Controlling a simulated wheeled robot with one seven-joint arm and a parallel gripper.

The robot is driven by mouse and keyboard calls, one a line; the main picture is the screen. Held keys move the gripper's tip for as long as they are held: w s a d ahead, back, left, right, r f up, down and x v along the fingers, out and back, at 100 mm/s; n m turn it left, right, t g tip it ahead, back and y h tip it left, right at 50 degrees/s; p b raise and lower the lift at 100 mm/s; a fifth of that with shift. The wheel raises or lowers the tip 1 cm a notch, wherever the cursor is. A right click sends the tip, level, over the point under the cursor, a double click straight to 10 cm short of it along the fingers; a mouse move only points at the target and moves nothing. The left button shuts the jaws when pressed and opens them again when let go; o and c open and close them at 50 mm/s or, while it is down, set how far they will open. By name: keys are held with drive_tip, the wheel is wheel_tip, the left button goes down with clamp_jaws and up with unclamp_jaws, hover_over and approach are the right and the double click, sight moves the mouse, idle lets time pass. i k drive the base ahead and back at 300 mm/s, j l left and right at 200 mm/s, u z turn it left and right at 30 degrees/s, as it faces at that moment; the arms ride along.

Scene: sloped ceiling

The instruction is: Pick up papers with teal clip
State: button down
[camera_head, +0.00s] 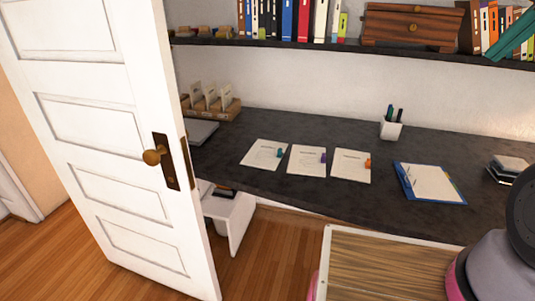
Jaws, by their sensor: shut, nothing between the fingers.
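The papers with the teal clip (262,154) lie flat on the dark desk (235,178), leftmost of three similar sets in a row. The teal clip (280,153) is on their right edge. The papers with a purple clip (305,161) lie in the middle, and the papers with an orange clip (350,166) lie on the right. The sets are apart from each other. Part of my arm shows at the lower right edge, but my gripper is out of view.
A white door (105,130) stands at the left. A blue clipboard (462,202), a white pen cup (391,130), a card organiser (229,114) and a grey laptop-like slab (201,133) are on the desk. A wood-grain surface (385,265) lies in front. A shelf (340,47) runs above.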

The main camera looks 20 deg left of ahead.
sight(266, 155)
drive_tip(key=z, duration=1)
drive_tip(key=u, duration=1.95)
drive_tip(key=i+j+z, duration=0.2)
drive_tip(key=i+j, duration=0.65)
